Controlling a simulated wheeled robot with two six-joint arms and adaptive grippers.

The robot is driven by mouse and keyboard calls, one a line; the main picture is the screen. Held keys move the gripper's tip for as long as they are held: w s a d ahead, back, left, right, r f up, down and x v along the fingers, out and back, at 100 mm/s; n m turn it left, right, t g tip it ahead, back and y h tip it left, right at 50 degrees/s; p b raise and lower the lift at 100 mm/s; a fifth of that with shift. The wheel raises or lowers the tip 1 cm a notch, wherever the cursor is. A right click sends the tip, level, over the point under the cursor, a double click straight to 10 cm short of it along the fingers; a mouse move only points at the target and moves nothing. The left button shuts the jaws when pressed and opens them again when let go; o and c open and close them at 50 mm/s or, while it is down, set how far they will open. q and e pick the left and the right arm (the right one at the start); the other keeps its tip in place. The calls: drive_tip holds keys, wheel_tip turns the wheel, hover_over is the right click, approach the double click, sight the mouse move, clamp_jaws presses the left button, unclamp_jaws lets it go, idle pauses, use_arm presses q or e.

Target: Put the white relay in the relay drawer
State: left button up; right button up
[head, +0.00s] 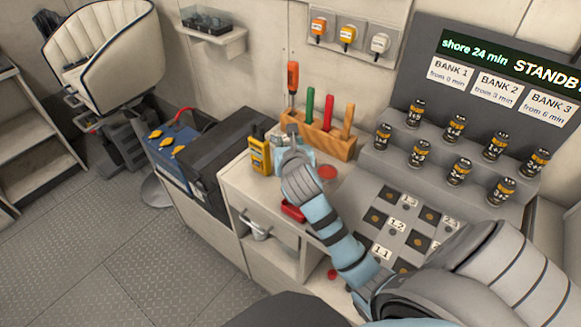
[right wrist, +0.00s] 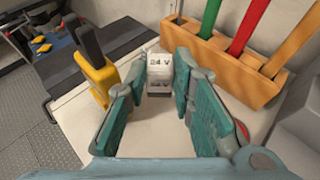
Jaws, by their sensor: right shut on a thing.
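The white relay (right wrist: 159,64), a small block marked 24 V, sits between the fingertips of my right gripper (right wrist: 160,88) in the right wrist view. The fingers are closed on its sides. In the head view my right gripper (head: 294,154) is over the back left of the counter, between the yellow meter and the wooden tool block; the relay is mostly hidden there. I cannot tell whether this is the relay drawer. My left gripper is out of view.
The yellow meter (head: 260,152) stands close left of the gripper. The wooden block (head: 326,142) with upright tools is close behind it. A socket panel (head: 408,222) and several batteries (head: 459,172) are on the right. A black box (head: 222,150) stands left of the counter.

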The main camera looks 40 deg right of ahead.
wheel_tip(320, 180, down, 9)
drive_tip(key=shift+r+b, duration=0.1)
drive_tip(key=shift+b, duration=0.9)
drive_tip(key=shift+f, duration=0.2)
drive_tip(key=o, duration=1)
